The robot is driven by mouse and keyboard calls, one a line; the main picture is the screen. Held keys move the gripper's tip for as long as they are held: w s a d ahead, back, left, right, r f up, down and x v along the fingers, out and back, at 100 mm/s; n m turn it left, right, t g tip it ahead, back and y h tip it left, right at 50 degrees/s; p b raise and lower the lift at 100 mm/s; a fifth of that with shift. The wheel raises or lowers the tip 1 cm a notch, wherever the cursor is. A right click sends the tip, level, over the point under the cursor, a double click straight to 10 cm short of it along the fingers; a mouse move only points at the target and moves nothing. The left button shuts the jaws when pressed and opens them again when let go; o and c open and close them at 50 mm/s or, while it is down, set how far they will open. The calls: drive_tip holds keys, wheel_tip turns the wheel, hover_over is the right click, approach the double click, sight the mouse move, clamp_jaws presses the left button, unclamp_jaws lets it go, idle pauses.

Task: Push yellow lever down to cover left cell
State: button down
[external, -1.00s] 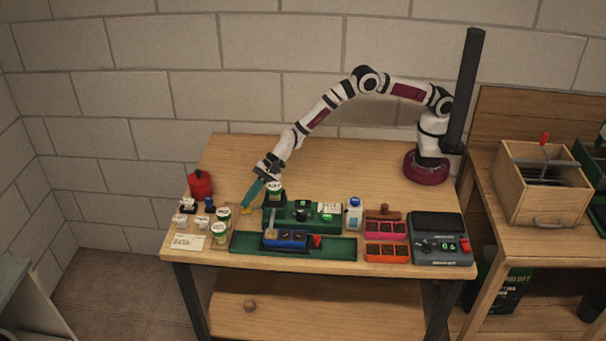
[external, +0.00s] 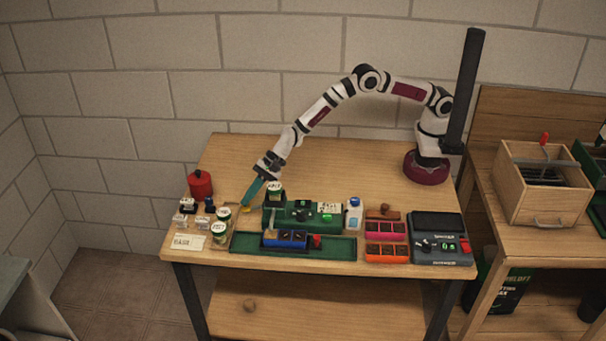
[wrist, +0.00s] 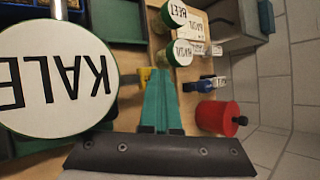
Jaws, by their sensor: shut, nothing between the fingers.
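My gripper (external: 248,203) is shut and empty, its teal fingers pointing down to the left of the green machine (external: 290,214). A small yellow piece, seemingly the yellow lever (external: 245,210), is right at the fingertips. In the wrist view the yellow lever (wrist: 144,76) shows just left of the shut gripper (wrist: 160,72); I cannot tell whether they touch. A blue tray with dark cells (external: 285,239) sits on the dark green track in front of the machine. Which cell is the left one, and whether it is covered, is too small to tell.
A jar labelled KALE (wrist: 52,78) stands close beside the fingers. Labelled jars (external: 219,232), a red canister (external: 200,184) and a card (external: 187,242) are at the left. Pink and orange trays (external: 386,252) and a grey device (external: 438,240) are at the right. The table's back is clear.

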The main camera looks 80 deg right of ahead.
sight(248, 205)
drive_tip(key=shift+r, duration=1.25)
drive_tip(key=shift+s+r, duration=0.1)
drive_tip(key=shift+r, duration=2.4)
